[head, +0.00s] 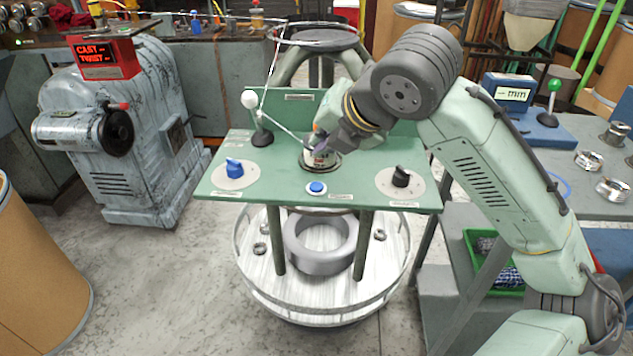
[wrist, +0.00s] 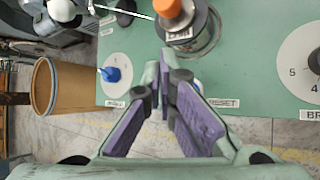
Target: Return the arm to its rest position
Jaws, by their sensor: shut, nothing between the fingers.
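My arm reaches from the lower right of the head view over the green panel (head: 262,187). My gripper (wrist: 170,90), with purple finger pads, is shut and empty above the panel. In the head view, the gripper (head: 320,141) is partly hidden by my wrist and hangs close to a metal cylinder (head: 318,158) set in the panel. In the wrist view, this cylinder has an orange top (wrist: 167,8) and stands just past the fingertips. I cannot tell whether the fingers touch it.
The panel carries a blue knob (head: 234,168), a blue button (head: 317,188), a black knob (head: 400,178) and a white-balled lever (head: 250,100). A bench (head: 590,165) with a display box (head: 512,93) stands at right. A grey machine (head: 130,140) stands at left, a brown drum (head: 35,275) at lower left.

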